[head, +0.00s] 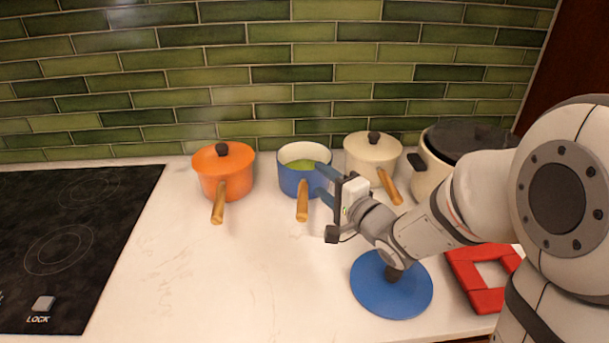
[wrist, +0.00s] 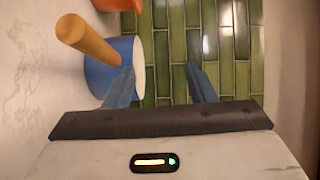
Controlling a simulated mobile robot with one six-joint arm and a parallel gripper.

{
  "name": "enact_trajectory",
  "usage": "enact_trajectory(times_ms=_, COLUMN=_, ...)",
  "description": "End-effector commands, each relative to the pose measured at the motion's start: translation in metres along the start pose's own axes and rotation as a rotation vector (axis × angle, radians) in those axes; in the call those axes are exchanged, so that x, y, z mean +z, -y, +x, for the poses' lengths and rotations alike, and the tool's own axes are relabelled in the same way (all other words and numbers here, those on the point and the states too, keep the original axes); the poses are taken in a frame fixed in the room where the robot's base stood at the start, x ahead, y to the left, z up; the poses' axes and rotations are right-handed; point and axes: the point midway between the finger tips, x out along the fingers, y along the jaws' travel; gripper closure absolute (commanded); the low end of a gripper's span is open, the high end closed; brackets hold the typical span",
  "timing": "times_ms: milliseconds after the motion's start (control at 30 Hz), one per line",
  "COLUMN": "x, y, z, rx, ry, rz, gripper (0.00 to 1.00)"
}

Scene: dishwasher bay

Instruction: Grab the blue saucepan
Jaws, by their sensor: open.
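The blue saucepan (head: 290,182) stands uncovered on the white counter, with a pale inside and a wooden handle (head: 302,203) pointing toward the front. My gripper (head: 323,185) is at its right side, with its two blue fingers apart and nothing visibly held between them. In the wrist view the saucepan (wrist: 104,78) lies left of the middle, its handle (wrist: 85,40) toward the upper left. One finger of my gripper (wrist: 160,86) overlaps the saucepan's rim there; I cannot tell whether it touches. A blue lid (head: 372,290) with a dark knob lies on the counter below my forearm.
An orange lidded pot (head: 232,182) stands left of the saucepan. A cream lidded pot (head: 365,160) is close on the right, with a larger cream pot (head: 430,172) beyond. A red trivet (head: 470,280) lies front right. The cooktop (head: 70,240) is left; front-centre counter is clear.

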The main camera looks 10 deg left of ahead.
Motion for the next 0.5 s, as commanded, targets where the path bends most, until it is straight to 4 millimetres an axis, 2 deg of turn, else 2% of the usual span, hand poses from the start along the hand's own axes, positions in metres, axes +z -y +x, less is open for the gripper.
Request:
enact_trajectory(times_ms=133, x=0.005, y=-0.017, z=0.002, rx=-0.012, ry=0.020, rz=0.028, gripper=0.50)
enact_trajectory(times_ms=300, x=0.006, y=-0.052, z=0.002, rx=-0.009, ry=0.020, rz=0.028, gripper=0.50)
enact_trajectory(times_ms=500, x=0.007, y=-0.081, z=0.003, rx=-0.012, ry=0.021, rz=0.024, gripper=0.50)
